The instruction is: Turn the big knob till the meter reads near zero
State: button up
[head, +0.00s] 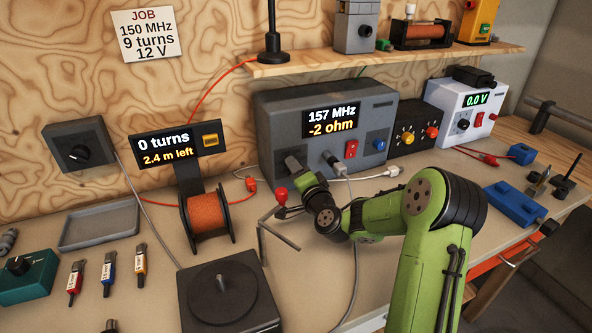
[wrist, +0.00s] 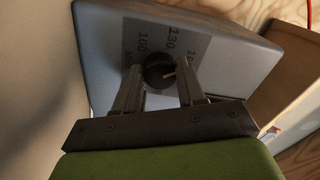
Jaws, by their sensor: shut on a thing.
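The grey meter box (head: 270,120) stands on the bench under the shelf. Its display (head: 331,122) reads 157 MHz and -2 ohm. In the wrist view, the big round dark knob (wrist: 157,74) with a pale pointer line sits on the box's front, beside a scale plate marked 100, 130 and MHz. My gripper (wrist: 160,70) has one finger on each side of the knob and is shut on it. In the head view, my gripper (head: 293,164) is at the lower left of the box's front and hides the knob.
A red push button (head: 351,149) and a blue one (head: 380,145) are on the same box. A cable plug (head: 330,158) sits right of my gripper.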

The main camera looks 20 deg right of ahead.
dwell(0.3)
jog(key=o, duration=1.1)
jog(key=shift+c, duration=0.2)
jog(key=s+b, duration=0.2)
jog(key=s, duration=0.2)
jog(key=s+b, duration=0.2)
jog(key=s, duration=0.3)
jog(key=s+b, duration=0.2)
jog(key=s, duration=0.2)
jog(key=shift+s+d+f, duration=0.1)
jog(key=shift+s+f, duration=0.25)
jog(key=shift+s, duration=0.05)
jog(key=shift+s+r, duration=0.15)
jog(key=shift+r, duration=0.15)
jog(key=shift+s+b, duration=0.85)
jog(key=shift+b, duration=0.3)
